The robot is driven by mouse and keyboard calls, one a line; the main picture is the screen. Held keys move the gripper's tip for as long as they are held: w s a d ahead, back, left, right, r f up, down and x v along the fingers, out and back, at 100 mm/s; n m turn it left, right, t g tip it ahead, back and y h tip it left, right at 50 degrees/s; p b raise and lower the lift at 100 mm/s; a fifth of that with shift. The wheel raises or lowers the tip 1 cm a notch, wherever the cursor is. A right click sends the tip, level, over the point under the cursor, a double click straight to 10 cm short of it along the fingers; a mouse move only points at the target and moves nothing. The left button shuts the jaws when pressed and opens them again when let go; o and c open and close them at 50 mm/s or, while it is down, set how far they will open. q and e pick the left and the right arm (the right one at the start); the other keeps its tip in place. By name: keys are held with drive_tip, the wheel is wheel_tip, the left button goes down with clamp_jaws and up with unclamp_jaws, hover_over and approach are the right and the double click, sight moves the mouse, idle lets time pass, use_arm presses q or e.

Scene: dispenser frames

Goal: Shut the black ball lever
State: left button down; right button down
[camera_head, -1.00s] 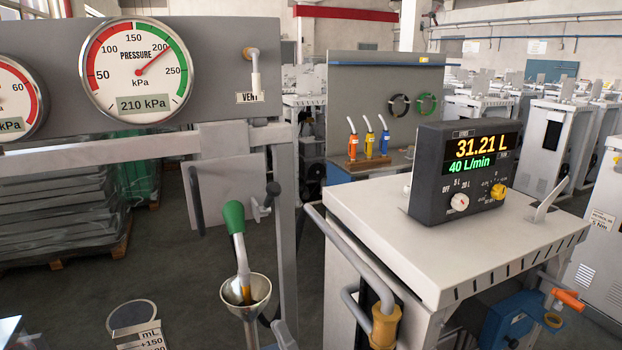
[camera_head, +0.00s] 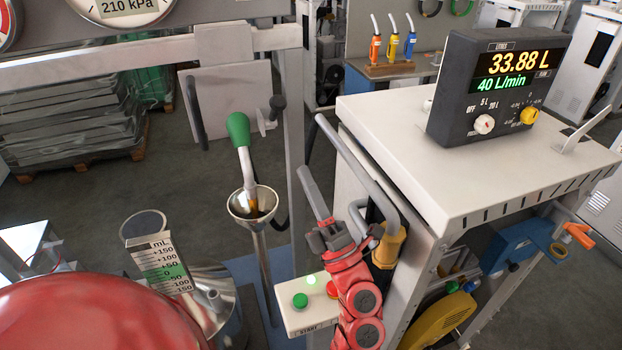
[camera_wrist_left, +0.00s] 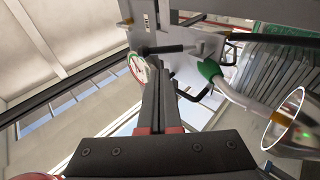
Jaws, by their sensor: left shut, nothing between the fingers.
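The black ball lever (camera_head: 277,102) shows in the head view at the grey frame, just right of the green-handled nozzle (camera_head: 238,130). Its black end points up above a small pale disc. My left gripper (camera_head: 306,172) is shut and empty. In the head view its fingers point up, to the right of and below the lever, apart from it in the picture. In the wrist view the shut fingers (camera_wrist_left: 158,60) point toward the frame, with the green handle (camera_wrist_left: 209,70) to their right. I cannot clearly pick out the black ball there. My right gripper is not in view.
The nozzle stands in a metal funnel (camera_head: 254,202). A grey upright post (camera_head: 301,150) and a bent pipe (camera_head: 350,165) stand close to my left gripper. A white cabinet (camera_head: 440,190) carries a display reading 33.88 L. A start box (camera_head: 300,318) lies below.

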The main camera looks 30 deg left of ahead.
sight(277, 114)
use_arm(q)
drive_tip(key=p+x, duration=0.3)
drive_tip(key=x, duration=0.5)
drive_tip(key=shift+a+r, duration=0.15)
drive_tip(key=shift+r, duration=0.25)
drive_tip(key=shift+w+a+r+p, duration=0.2)
drive_tip(key=shift+a+r+p, duration=0.1)
drive_tip(key=shift+a+p, duration=0.15)
drive_tip(key=shift+r, duration=0.1)
